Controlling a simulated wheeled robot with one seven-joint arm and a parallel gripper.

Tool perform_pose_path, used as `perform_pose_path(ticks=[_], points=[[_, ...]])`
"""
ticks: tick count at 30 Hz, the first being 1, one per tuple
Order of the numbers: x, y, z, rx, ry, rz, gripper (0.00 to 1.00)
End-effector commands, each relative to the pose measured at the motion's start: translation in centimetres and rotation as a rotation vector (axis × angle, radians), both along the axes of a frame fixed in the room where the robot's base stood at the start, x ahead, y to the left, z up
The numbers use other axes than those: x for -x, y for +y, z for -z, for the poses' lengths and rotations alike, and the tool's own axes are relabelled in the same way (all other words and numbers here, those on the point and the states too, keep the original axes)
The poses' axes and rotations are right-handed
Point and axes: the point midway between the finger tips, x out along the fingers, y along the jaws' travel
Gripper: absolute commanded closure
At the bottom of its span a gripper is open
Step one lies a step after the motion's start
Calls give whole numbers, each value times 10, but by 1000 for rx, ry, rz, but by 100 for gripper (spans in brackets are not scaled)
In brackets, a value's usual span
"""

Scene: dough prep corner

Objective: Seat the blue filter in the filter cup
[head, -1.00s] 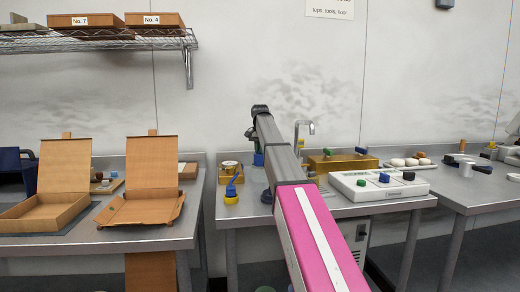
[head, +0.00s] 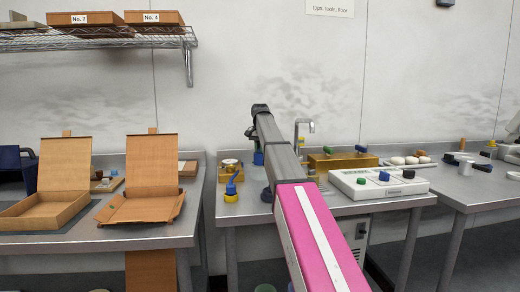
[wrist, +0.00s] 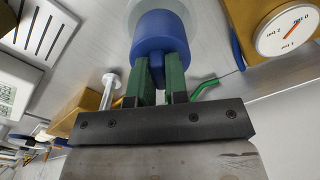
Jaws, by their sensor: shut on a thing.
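The blue filter (wrist: 160,30) is a smooth blue cylinder in the wrist view. My gripper (wrist: 160,68) is shut on it, with a green finger on each side. In the head view the blue filter (head: 258,158) shows small below the end of my arm, over the middle table. A pale round thing (wrist: 190,8), perhaps the filter cup, shows around the far end of the filter in the wrist view. I cannot tell whether the filter is inside it or above it. The lower part of the filter is hidden.
A gold box with a gauge (wrist: 290,28) is close on the right in the wrist view. In the head view, a blue and yellow item (head: 231,190), a tap (head: 305,128), a gold box with a green handle (head: 345,162) and a white knob panel (head: 385,186) stand nearby.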

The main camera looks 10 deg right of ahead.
Motion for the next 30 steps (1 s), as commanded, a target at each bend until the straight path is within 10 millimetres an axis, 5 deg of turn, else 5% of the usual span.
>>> perform_pose_path(ticks=[30], points=[[0,0,22,0,0,0,100]])
